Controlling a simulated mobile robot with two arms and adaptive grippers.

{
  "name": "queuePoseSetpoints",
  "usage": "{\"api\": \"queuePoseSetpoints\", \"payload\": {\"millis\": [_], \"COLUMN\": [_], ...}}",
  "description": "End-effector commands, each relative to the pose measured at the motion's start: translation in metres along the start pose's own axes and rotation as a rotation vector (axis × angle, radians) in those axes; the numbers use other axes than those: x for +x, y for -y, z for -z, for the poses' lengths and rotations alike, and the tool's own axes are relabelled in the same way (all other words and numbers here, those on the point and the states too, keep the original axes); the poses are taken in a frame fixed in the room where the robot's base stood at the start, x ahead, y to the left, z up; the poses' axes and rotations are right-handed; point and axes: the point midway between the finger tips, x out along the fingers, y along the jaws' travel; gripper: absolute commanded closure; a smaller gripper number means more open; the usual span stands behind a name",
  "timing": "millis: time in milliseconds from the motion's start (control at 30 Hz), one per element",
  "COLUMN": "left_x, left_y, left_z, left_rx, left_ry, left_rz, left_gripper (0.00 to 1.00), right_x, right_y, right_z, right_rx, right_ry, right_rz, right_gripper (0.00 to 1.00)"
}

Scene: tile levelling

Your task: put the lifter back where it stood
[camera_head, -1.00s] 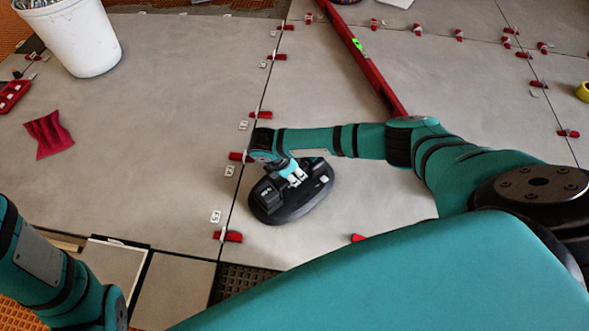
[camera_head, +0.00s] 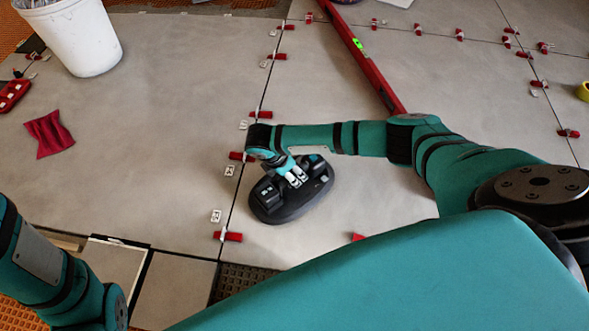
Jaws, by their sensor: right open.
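The lifter (camera_head: 290,208) is a black oval tool with a handle on top. It sits flat on a large grey tile (camera_head: 385,215), just right of the joint between two tiles. My right gripper (camera_head: 297,179) is open at the lifter's handle, close above it. I cannot tell whether its fingers touch the handle. My left arm shows at the lower left, but its gripper is out of view.
Red and white levelling clips (camera_head: 228,236) line the tile joints. A long red spirit level (camera_head: 362,55) lies behind my right arm. The left tile is mostly clear.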

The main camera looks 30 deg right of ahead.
Motion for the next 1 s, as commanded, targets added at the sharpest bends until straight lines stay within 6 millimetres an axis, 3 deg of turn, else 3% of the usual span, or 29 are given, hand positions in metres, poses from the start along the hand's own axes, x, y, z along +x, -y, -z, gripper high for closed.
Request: {"api": "queuePoseSetpoints", "payload": {"millis": [200, 400, 600, 800, 900, 1000], "left_x": [0.000, -0.001, -0.001, -0.001, -0.001, -0.003], "left_y": [0.000, 0.000, 0.000, 0.000, 0.001, 0.004], "left_z": [-0.001, -0.001, -0.001, -0.002, -0.005, -0.013], "left_rx": [0.000, 0.000, 0.000, 0.000, -0.002, -0.005], "left_ry": [0.003, 0.004, 0.004, 0.005, 0.015, 0.042], "left_rz": [-0.001, -0.001, -0.001, -0.001, 0.002, 0.012], "left_gripper": [1.00, 1.00, 1.00, 1.00, 1.00, 1.00], "right_x": [-0.049, -0.085, -0.101, -0.103, -0.108, -0.124], "right_y": [-0.002, -0.001, -0.001, -0.001, -0.003, -0.011], "right_z": [0.000, 0.000, -0.001, 0.001, 0.015, 0.053], "right_rx": [0.001, -0.001, 0.001, 0.001, 0.005, 0.026], "right_ry": [-0.002, -0.002, 0.000, -0.004, -0.053, -0.195], "right_rz": [-0.006, -0.005, -0.002, -0.004, -0.040, -0.137], "right_gripper": [0.54, 0.54, 0.54, 0.54, 0.54, 0.54]}}
